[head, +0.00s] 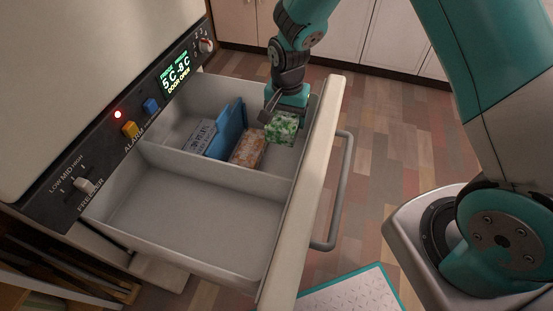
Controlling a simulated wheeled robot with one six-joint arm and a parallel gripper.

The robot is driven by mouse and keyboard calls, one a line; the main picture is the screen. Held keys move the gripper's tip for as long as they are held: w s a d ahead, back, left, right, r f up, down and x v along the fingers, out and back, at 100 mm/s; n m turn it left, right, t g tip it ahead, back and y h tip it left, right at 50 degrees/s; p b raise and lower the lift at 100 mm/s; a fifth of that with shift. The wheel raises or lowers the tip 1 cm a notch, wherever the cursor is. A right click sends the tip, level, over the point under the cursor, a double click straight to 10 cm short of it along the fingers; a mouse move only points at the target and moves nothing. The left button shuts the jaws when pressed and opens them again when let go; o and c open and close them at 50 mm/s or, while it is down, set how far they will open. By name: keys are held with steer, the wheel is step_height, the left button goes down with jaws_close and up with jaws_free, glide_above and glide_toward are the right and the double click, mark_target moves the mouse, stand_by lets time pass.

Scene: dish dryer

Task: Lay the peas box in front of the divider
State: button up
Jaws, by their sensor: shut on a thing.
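The peas box (281,130), white with a green pattern, is in the far compartment of the open freezer drawer, near the drawer's front. My gripper (279,113) is shut on it from above. Its fingers are mostly hidden, and I cannot tell whether the box touches the floor. A blue upright panel (228,128), which looks like the divider, stands tilted to the left of the box. The peas box is on its drawer-front side, apart from it.
An orange patterned box (247,150) lies between the blue panel and the peas box, close to both. A pale blue labelled pack (199,136) lies behind the panel. A grey wall (205,166) splits the drawer; the near compartment (190,212) is empty. The drawer front (318,150) stands right.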

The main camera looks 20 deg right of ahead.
mark_target(285, 165)
step_height(285, 165, down, 17)
steer(key=b, duration=0.2)
steer(key=shift+b, duration=0.35)
steer(key=shift+f, duration=0.2)
steer(key=o, duration=0.8)
